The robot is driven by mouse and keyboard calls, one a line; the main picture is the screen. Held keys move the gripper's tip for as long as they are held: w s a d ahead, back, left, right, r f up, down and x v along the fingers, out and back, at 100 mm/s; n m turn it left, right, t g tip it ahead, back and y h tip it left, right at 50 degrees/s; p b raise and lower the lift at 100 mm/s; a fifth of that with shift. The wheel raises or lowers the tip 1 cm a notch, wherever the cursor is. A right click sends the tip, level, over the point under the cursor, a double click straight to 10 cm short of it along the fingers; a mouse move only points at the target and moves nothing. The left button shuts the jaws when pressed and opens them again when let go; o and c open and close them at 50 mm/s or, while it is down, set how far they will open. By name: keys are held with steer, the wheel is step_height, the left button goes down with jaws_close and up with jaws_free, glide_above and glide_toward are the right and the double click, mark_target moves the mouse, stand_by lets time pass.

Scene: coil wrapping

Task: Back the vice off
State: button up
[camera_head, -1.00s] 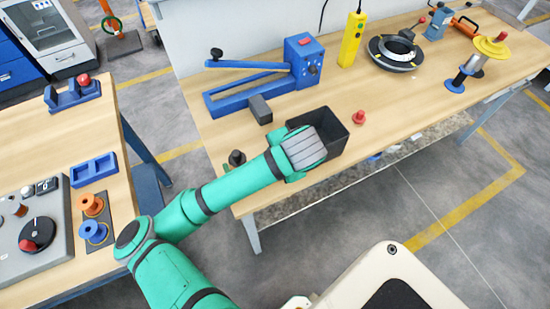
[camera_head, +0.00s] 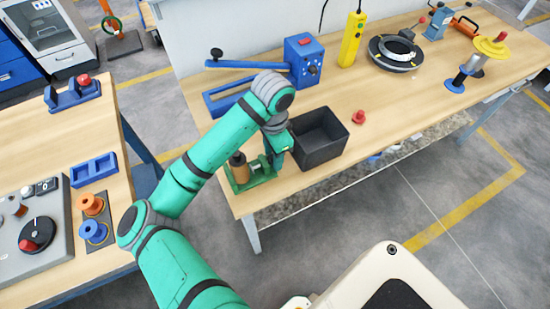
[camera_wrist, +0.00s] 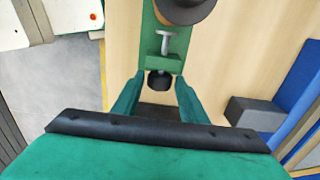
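The vice is green and stands near the front edge of the wooden bench in the head view (camera_head: 262,176). In the wrist view its green body (camera_wrist: 165,62) shows with a grey screw and a black knob (camera_wrist: 158,81) on the near end. A brown cylinder with a dark top (camera_head: 238,165) stands at the vice's left end. My gripper (camera_head: 276,162) is at the vice's right end. In the wrist view my gripper (camera_wrist: 158,82) is open, with a finger on each side of the knob and gaps visible between.
A black open bin (camera_head: 318,140) stands just right of my gripper. A blue lever tool (camera_head: 300,62) is behind, partly covered by my arm. A grey block (camera_wrist: 254,113) shows in the wrist view. A red knob (camera_head: 358,117) sits right of the bin.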

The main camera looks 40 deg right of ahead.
steer(key=shift+w+g, duration=0.1)
steer(key=shift+g, duration=0.2)
steer(key=g, duration=0.3)
steer(key=shift+w+d+y, duration=0.1)
steer(key=shift+w+y, duration=0.25)
steer(key=shift+y, duration=0.05)
stand_by(0.3)
steer(key=c, duration=0.6)
steer(key=shift+s+t+h, duration=0.15)
steer(key=shift+s+t, duration=0.1)
steer(key=shift+t, duration=0.55)
steer(key=shift+s+t+h, duration=0.15)
steer(key=shift+s+t, duration=0.05)
steer(key=shift+t, duration=0.6)
steer(key=shift+s+t+h, duration=0.3)
steer(key=shift+t, duration=0.7)
steer(key=shift+s+t, duration=0.1)
steer(key=shift+t, duration=0.8)
